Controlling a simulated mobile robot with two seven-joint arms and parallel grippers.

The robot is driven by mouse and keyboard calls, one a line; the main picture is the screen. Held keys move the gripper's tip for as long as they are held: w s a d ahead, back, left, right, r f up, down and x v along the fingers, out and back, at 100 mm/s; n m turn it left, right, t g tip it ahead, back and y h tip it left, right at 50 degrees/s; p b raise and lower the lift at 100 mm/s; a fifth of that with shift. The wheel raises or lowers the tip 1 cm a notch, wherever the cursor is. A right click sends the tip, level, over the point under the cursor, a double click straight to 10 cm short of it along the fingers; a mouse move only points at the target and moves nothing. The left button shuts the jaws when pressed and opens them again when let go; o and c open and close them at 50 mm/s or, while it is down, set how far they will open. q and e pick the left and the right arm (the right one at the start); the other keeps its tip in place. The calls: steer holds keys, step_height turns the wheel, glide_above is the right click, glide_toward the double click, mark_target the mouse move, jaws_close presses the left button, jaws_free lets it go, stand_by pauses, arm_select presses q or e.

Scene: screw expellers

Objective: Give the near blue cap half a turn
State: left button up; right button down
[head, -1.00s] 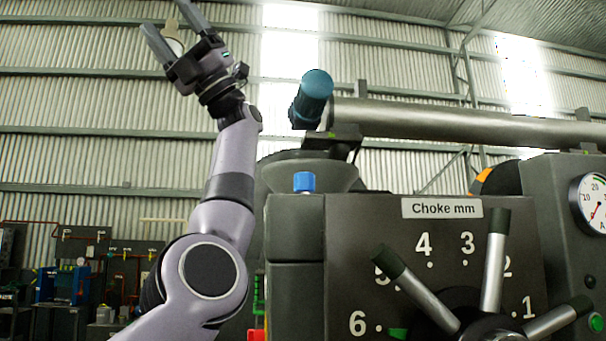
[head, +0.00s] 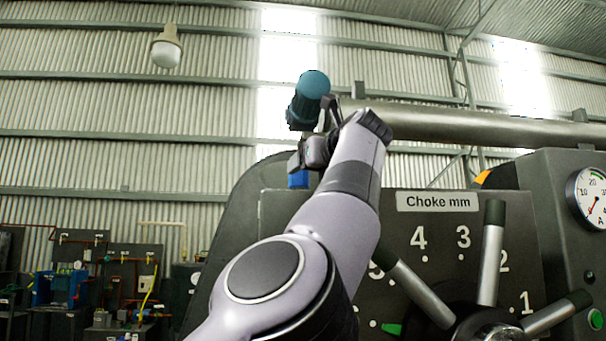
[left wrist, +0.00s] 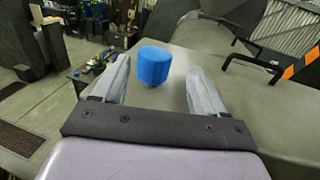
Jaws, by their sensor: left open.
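The near blue cap (head: 298,180) sits on top of the dark grey machine, partly hidden by my left arm in the head view. In the left wrist view the blue cap (left wrist: 153,66) stands upright on a short stem. My left gripper (left wrist: 158,70) is open, with its two pale fingers pointing towards the cap. The cap appears between the fingertips, nearer the left one, with a visible gap on each side. Whether it is within their depth I cannot tell. In the head view the fingers are not clearly visible. My right gripper is not in view.
A teal cylinder (head: 308,98) at the end of a long grey pipe (head: 460,124) rises above the cap. The choke panel with its spoked handwheel (head: 490,328) lies to the right. A black bent handle (left wrist: 254,68) is right of the cap in the wrist view.

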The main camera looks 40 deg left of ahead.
mark_target(299, 173)
arm_select(q)
steer(key=x, duration=0.2)
steer(key=p+x, duration=0.1)
steer(key=x, duration=0.1)
steer(key=p+x, duration=0.1)
steer(key=shift+s+a+r, duration=0.1)
steer(key=shift+s+a, duration=0.05)
steer(key=shift+a, duration=0.4)
steer(key=c, duration=0.9)
